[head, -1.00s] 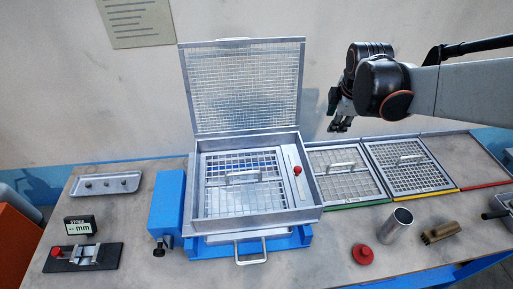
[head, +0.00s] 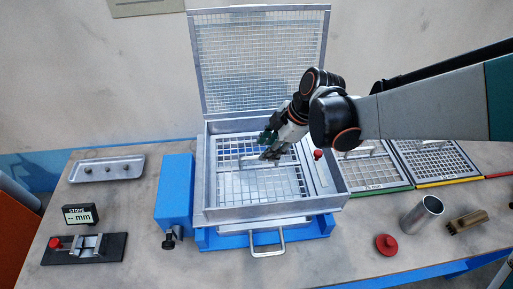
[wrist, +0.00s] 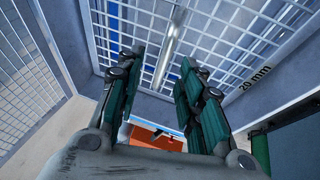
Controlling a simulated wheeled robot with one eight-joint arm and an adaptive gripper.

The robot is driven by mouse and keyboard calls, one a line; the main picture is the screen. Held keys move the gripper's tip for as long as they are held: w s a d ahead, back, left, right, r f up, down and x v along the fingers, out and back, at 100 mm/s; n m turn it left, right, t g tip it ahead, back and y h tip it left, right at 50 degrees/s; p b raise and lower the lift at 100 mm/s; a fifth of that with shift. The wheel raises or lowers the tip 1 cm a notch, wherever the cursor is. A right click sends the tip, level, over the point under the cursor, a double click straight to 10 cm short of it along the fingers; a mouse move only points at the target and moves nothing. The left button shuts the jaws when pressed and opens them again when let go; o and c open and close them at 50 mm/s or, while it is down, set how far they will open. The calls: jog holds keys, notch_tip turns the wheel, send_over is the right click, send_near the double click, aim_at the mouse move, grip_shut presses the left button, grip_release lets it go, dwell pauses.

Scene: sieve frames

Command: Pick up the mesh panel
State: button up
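A metal mesh panel (head: 235,187) lies in the open metal box (head: 213,212) at the middle of the bench. A bar handle crosses the panel's upper part and is partly hidden by my gripper in the head view. The wrist view shows the panel's grid (wrist: 225,40), the handle (wrist: 171,38) and a "20 mm" mark on the rim. My gripper (head: 268,147) is over the box, close to the handle. In the wrist view my gripper (wrist: 162,75) has its fingers apart, with the handle seen between them; contact cannot be told.
The box's mesh lid (head: 262,60) stands raised behind. A red knob (head: 318,154) sits at the box's right. Two more mesh panels (head: 372,172) (head: 436,163) lie right. A metal cylinder (head: 421,214), red cap (head: 386,244) and brush (head: 466,222) stand in front.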

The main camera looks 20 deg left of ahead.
jog(key=b+x, duration=0.1)
jog(key=x, duration=0.1)
jog(key=s+b+x, duration=0.1)
jog(key=x, duration=0.2)
jog(key=shift+a+f+b, duration=0.2)
jog(key=shift+a+b, duration=0.1)
jog(key=shift+w+a+f, duration=0.1)
jog(key=shift+a+f, duration=0.05)
jog(key=shift+f, duration=0.15)
jog(key=shift+r, duration=0.1)
jog(key=shift+c, duration=0.6)
